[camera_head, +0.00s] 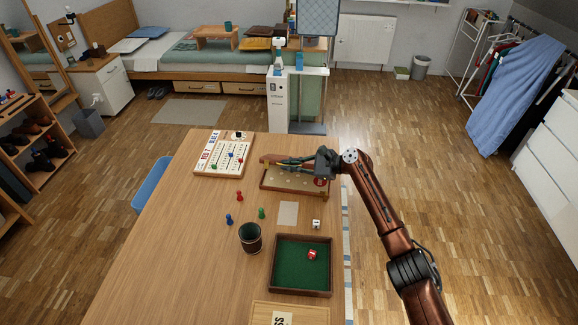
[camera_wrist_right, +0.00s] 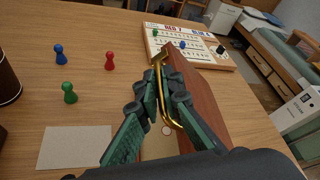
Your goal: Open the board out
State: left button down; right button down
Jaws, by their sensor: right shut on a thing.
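The board (camera_head: 290,188) is a brown wooden folding case on the far right part of the table, with a pale inside that shows small round marks. In the right wrist view, a brown wooden panel (camera_wrist_right: 208,88) of it stands up at a tilt, with a brass handle (camera_wrist_right: 158,62) along its edge. My right gripper (camera_head: 283,163) is over the board and shut on the brass handle; its green fingers also show in the right wrist view (camera_wrist_right: 160,98). The fingers hide part of the handle and of the board's inside. My left gripper is in neither view.
A number-scoring board (camera_head: 222,155) lies to the left. Red (camera_head: 239,196), blue (camera_head: 228,218) and green (camera_head: 262,213) pawns, a dice cup (camera_head: 250,238), a pale card (camera_head: 288,213), a white die (camera_head: 316,224) and a green-lined tray (camera_head: 274,265) stand nearer. The left table is clear.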

jog(key=c, duration=2.4)
grip_release()
jog(key=shift+d, duration=0.25)
jog(key=v, duration=1.1)
jog(key=shift+s+d+r, duration=0.15)
jog(key=shift+s+d, duration=0.05)
jog(key=shift+d, duration=0.05)
